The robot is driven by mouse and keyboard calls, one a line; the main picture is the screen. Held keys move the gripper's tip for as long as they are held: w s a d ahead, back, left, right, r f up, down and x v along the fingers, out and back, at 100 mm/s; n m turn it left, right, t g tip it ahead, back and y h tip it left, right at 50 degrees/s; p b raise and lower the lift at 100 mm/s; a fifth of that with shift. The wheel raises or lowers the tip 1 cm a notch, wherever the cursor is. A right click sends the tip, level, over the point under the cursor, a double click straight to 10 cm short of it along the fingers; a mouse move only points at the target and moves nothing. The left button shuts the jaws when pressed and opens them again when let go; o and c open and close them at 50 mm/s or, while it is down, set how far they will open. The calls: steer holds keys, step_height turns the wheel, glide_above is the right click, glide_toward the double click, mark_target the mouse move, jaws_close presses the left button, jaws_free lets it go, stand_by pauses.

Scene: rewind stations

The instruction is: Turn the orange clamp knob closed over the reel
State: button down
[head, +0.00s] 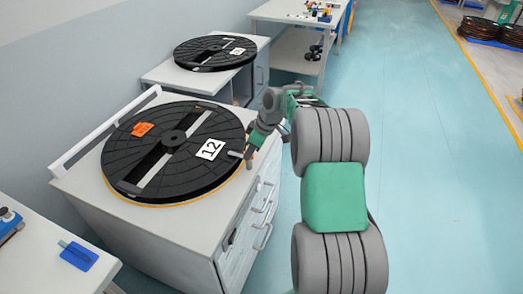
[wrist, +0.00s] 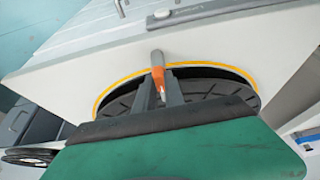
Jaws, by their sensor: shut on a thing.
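The black reel (head: 203,122) marked 12 lies flat on a light cabinet top, with a yellow-orange edge showing beneath it. It also shows in the wrist view (wrist: 205,83) behind my fingers. The orange clamp knob (wrist: 158,76) has a grey end and sits at the reel's rim, between my fingertips. In the head view a small orange part of it (head: 251,150) shows beside my gripper (head: 248,160). A short grey bar (head: 235,154) there reaches toward the reel's edge. My gripper, also in the wrist view (wrist: 161,92), is shut on the knob; my fingers partly hide it.
The cabinet (head: 90,185) has a white rail along its back left and drawer handles in front. An orange piece (head: 142,129) lies on the reel. A second reel (head: 213,52) lies on the cabinet behind. The blue floor (head: 430,170) at right is clear.

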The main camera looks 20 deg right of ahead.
stand_by(0.4)
steer(key=c, duration=1.4)
jaws_free()
steer(key=shift+c, duration=0.2)
steer(key=v, duration=0.7)
steer(key=shift+r, duration=0.4)
steer(key=shift+s, duration=0.1)
steer(key=s+a+r+m+h+p, duration=0.1)
steer(key=s+a+r+m+p, duration=0.2)
steer(key=s+a+r, duration=0.4)
steer(key=s+a+r+m+h+p, duration=0.1)
steer(key=s+a+r+m+p, duration=0.2)
steer(key=s, duration=0.5)
steer(key=s+a+f+m+h, duration=0.1)
steer(key=s+f+m, duration=0.2)
steer(key=s, duration=0.7)
steer(key=shift+s+a+p, duration=0.2)
steer(key=shift+a+p, duration=0.05)
steer(key=shift+p, duration=0.2)
